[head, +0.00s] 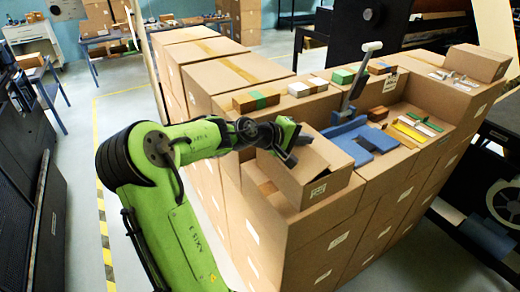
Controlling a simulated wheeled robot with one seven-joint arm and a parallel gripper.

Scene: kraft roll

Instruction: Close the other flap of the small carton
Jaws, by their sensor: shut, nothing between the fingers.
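Right of the carton is a blue device (362,138) with an upright grey post (362,75). Small boxes (256,100) line the ledge behind. Yellow and green strips (410,132) lie farther right. Tall stacked cartons (240,72) stand behind my arm. Open floor lies at left.

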